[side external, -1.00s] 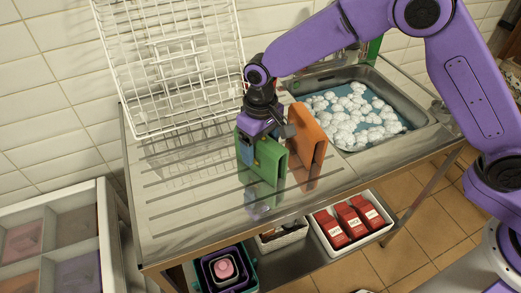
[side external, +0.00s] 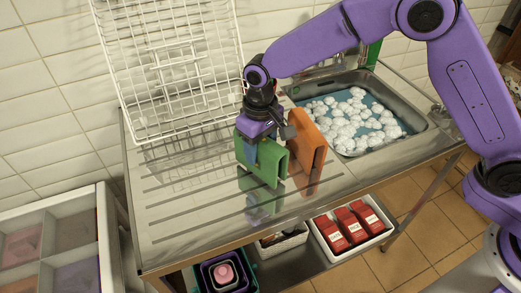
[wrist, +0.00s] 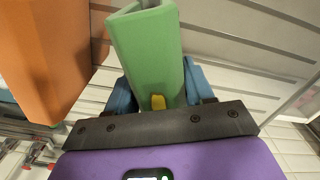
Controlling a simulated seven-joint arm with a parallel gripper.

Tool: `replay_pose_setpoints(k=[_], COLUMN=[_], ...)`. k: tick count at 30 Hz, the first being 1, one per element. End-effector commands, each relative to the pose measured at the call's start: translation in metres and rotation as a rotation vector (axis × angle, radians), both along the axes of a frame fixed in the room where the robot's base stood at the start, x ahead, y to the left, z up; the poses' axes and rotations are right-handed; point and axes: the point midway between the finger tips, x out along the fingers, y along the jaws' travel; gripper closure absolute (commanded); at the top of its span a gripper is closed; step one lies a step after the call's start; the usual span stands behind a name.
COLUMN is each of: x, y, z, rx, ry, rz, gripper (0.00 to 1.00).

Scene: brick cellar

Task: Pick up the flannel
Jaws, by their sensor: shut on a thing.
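A green folded piece (side external: 268,163), which looks like the flannel, stands upright on the metal draining board. It also shows in the wrist view (wrist: 148,50), with a small yellow tag near its lower end. My gripper (side external: 252,152) comes down on it from above. In the wrist view, the blue fingers of my gripper (wrist: 160,92) sit on either side of the green piece and are shut on it. I cannot tell clearly whether its lower edge is clear of the board.
An orange folded piece (side external: 309,138) stands close to the right of the green one. A white wire rack (side external: 170,60) leans behind left. A sink (side external: 415,118) with white foam is at the right. The front left of the grooved board (side external: 185,215) is clear.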

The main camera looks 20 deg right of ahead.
Motion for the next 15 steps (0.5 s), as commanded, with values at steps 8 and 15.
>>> replay_pose_setpoints(k=[8,15], x=[-0.016,-0.048], y=[-0.012,-0.036], z=[0.042,0.084], rx=[0.003,0.002], ry=[-0.003,-0.001], rz=[0.0,0.0], gripper=[0.84,0.84])
